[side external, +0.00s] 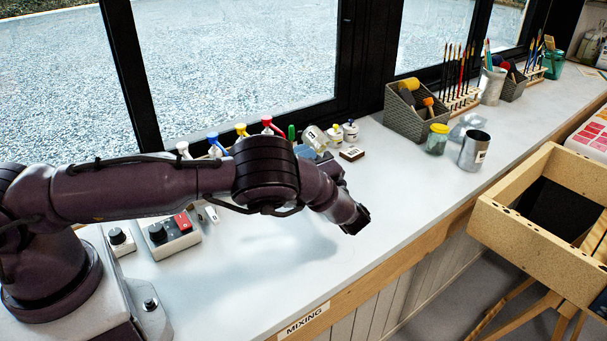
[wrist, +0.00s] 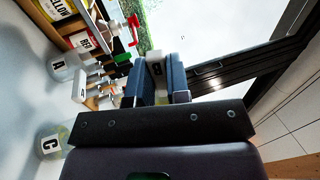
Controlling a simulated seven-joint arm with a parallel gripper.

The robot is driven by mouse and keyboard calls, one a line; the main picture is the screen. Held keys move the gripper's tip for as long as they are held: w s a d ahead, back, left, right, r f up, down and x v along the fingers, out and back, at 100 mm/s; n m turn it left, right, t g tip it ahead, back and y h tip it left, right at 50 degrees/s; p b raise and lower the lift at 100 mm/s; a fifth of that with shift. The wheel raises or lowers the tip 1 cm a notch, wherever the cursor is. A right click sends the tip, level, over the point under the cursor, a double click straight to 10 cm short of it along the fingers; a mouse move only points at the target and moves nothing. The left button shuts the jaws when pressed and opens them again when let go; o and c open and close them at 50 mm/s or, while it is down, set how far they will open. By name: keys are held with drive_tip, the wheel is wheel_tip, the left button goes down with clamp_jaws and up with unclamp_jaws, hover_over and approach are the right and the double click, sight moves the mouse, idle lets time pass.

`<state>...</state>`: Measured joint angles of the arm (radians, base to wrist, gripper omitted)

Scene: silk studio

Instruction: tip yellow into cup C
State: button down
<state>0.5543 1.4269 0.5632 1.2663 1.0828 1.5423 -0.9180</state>
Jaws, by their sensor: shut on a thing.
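My gripper (wrist: 160,85) shows blue finger pads in the wrist view, closed on a small pale cup (wrist: 155,66) with a dark mark. In the side view a tilted, pale labelled cup (side external: 314,138) shows beside my gripper's blue fingers (side external: 306,152), held above the counter; its letter is too small to read. Cup C (wrist: 50,144), clear with a black-on-white label, is at the lower left of the wrist view, apart from my fingers. Its contents are unclear. The bottle labelled YELLOW (wrist: 56,8) is at the top left. My arm hides much of the bottle row in the side view.
Another clear cup labelled A (wrist: 60,68) and a RED bottle (wrist: 80,40) are near. A metal can (side external: 474,151) and grey caddy (side external: 412,115) are farther right.

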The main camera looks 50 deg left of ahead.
wheel_tip(320, 180, down, 5)
drive_tip(key=h, duration=0.2)
drive_tip(key=shift+a+r+g+h, duration=0.15)
drive_tip(key=shift+a+r+h, duration=0.45)
drive_tip(key=shift+h, duration=2.55)
drive_tip(key=shift+a+r+g+h, duration=0.1)
drive_tip(key=shift+a+r+h, duration=0.5)
drive_tip(key=shift+h, duration=2.6)
drive_tip(key=shift+a+r+g+h, duration=0.15)
drive_tip(key=shift+a+r+h, duration=0.45)
drive_tip(key=shift+h, duration=2.55)
drive_tip(key=shift+d, duration=0.1)
wheel_tip(320, 180, up, 5)
drive_tip(key=shift+r, duration=0.1)
